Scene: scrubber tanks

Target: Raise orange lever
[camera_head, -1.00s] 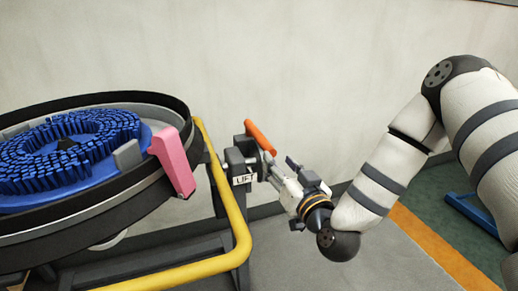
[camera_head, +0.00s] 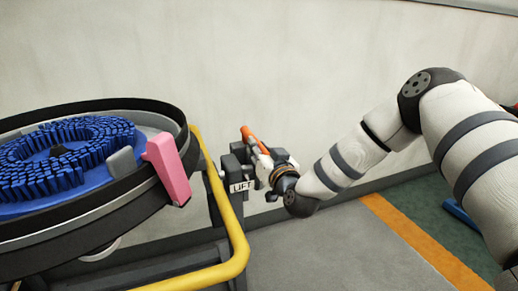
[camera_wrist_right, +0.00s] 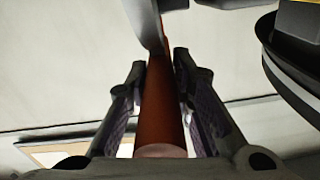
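The orange lever (camera_head: 250,136) stands out of a dark bracket marked LIFT (camera_head: 240,172), at the right side of the yellow-framed stand. In the head view it leans up and to the left. My right gripper (camera_head: 263,160) is at the lever and hides its lower part. In the right wrist view the lever (camera_wrist_right: 162,108) runs lengthwise between the two fingers of the right gripper (camera_wrist_right: 160,66). The fingers stand on both sides of it and look open, with narrow gaps beside it. My left gripper is not in view.
A round scrubber deck with a blue brush (camera_head: 62,155) and a pink tab (camera_head: 169,168) stands at the left. A yellow rail (camera_head: 236,235) curves below the bracket. A pale wall (camera_head: 280,70) is behind.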

